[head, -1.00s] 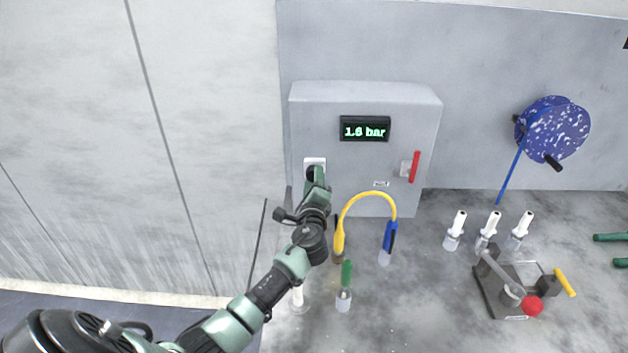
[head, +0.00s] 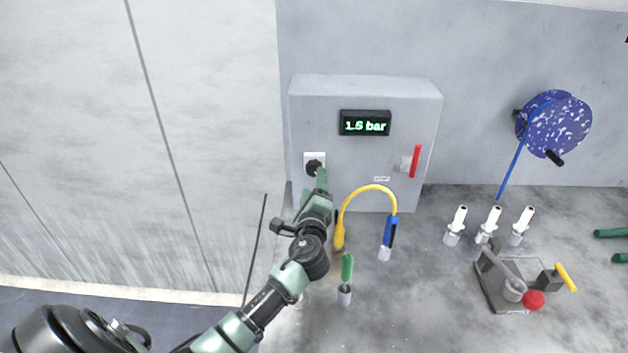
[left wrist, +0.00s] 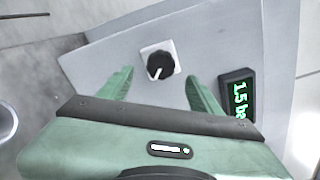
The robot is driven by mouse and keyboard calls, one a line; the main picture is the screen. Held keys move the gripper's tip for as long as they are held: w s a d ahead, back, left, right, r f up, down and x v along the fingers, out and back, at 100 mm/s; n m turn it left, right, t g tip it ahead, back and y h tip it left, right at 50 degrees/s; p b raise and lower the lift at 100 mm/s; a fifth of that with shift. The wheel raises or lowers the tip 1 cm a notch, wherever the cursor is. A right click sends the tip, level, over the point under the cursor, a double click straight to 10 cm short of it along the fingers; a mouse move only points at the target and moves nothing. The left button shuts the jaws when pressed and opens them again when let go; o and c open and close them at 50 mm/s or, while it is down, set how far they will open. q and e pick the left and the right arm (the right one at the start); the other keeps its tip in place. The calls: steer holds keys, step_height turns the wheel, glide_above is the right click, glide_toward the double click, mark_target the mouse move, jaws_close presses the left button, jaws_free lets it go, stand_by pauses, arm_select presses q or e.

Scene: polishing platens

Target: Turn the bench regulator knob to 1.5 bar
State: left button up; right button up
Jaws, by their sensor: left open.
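The regulator knob (head: 314,167) is black on a white square plate at the left of the grey box (head: 360,95). The display (head: 365,123) on the box reads 1.5 bar. In the left wrist view the knob (left wrist: 160,66) shows whole, with its white mark pointing down and slightly left. In the head view the left gripper (head: 321,180) is just below the knob. My right gripper is not in view.
A red lever (head: 415,161) is on the box's right side. A yellow and blue looped tool (head: 370,190) and a green-handled tool (head: 347,268) stand near my left arm. White nozzles (head: 489,224), a clamp fixture (head: 515,285) and a blue hose reel (head: 556,125) are further right.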

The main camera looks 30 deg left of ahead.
arm_select(q)
steer(key=v, duration=0.3)
steer(key=shift+w+r, duration=0.1)
steer(key=shift+r, duration=0.05)
stand_by(0.4)
